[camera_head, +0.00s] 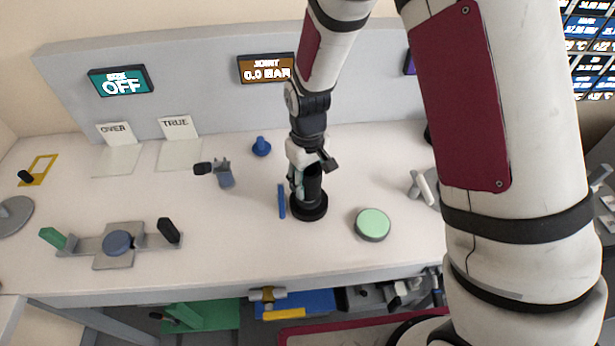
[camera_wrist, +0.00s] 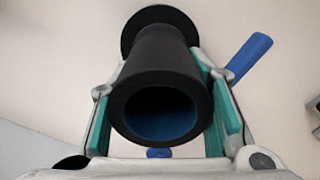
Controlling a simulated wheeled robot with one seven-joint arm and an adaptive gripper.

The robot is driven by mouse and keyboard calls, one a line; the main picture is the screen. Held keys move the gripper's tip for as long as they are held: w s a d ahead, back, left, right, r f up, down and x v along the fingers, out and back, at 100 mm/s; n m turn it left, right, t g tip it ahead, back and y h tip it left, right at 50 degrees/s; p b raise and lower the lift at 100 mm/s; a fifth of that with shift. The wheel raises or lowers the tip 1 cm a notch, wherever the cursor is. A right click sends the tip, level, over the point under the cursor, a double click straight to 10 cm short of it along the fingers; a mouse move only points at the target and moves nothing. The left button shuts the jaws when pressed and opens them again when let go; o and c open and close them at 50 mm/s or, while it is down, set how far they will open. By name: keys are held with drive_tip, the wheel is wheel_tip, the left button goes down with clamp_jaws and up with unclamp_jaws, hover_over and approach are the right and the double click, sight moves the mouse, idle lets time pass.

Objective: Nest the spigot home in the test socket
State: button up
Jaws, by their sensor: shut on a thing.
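My gripper (camera_head: 306,182) points down over the middle of the bench and is shut on the spigot (camera_head: 313,190), a black hollow pipe. In the wrist view the spigot (camera_wrist: 158,95) sits between the teal finger pads of my gripper (camera_wrist: 168,88), its open end with a dark blue bore towards the camera. A round black base, seemingly the test socket (camera_head: 310,210), lies under the spigot. It also shows as a dark disc in the wrist view (camera_wrist: 132,40). The spigot is upright and lines up with the base. I cannot tell whether it is fully seated; the joint is hidden.
A blue bar (camera_head: 281,201) lies close left of the socket, and a green round button (camera_head: 372,224) is to the right. A blue knob (camera_head: 261,146) and a small grey fixture (camera_head: 224,174) stand behind left. A display (camera_head: 267,69) reads 0.0 BAR; another (camera_head: 122,81) reads OFF.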

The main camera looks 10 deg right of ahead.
drive_tip(key=shift+f+b, duration=0.35)
drive_tip(key=shift+f, duration=0.5)
drive_tip(key=o, duration=1.1)
drive_tip(key=shift+r, duration=0.1)
wheel_tip(320, 180, up, 12)
